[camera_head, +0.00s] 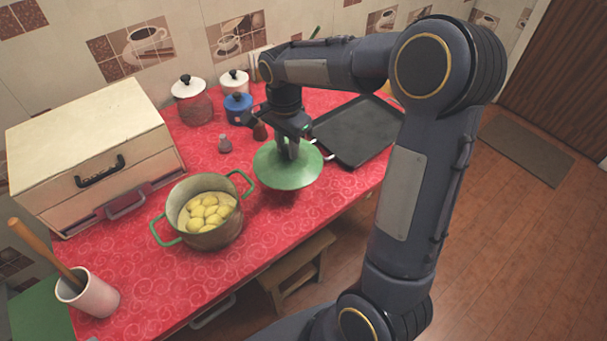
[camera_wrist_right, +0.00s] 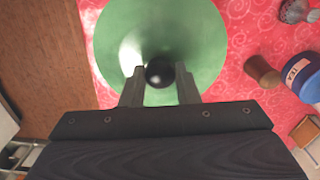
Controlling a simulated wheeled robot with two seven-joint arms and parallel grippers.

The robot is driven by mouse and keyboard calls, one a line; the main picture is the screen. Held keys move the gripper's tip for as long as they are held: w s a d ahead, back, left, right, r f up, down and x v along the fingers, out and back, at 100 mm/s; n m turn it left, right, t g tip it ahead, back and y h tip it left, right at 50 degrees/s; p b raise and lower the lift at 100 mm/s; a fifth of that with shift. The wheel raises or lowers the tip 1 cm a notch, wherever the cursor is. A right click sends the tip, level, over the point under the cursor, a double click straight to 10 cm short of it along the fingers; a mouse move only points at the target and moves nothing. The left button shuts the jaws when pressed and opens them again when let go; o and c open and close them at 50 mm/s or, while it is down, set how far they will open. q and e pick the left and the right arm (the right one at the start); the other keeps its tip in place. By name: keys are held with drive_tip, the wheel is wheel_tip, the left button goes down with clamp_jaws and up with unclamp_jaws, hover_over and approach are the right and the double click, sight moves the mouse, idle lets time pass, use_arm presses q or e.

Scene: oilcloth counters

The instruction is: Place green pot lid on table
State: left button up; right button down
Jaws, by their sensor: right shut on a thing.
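The green pot lid (camera_head: 273,171) is a round green disc with a dark knob, in the middle of the head view, right of the pot. My right gripper (camera_head: 290,151) comes down over it and is shut on the lid's knob (camera_wrist_right: 159,72). In the right wrist view the lid (camera_wrist_right: 120,40) lies under the two fingers. I cannot tell whether the lid touches the table (camera_head: 275,219) or hangs just above it. The pot (camera_head: 214,239) with green handles stands uncovered to the left, full of yellow potatoes (camera_head: 207,212). My left gripper is not in view.
A black baking tray (camera_head: 357,130) lies right of the lid. Glass and blue jars (camera_head: 238,108) and small shakers (camera_head: 225,145) stand behind. A bread box (camera_head: 90,150) is at left, a utensil cup (camera_head: 89,294) at the front left. Red cloth is clear before the lid.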

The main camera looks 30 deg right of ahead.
sight(288, 161)
wheel_tip(288, 161, down, 8)
idle(0.5)
drive_tip(key=shift+f+b, duration=0.1)
drive_tip(key=shift+b, duration=0.25)
drive_tip(key=c, duration=1.1)
unclamp_jaws()
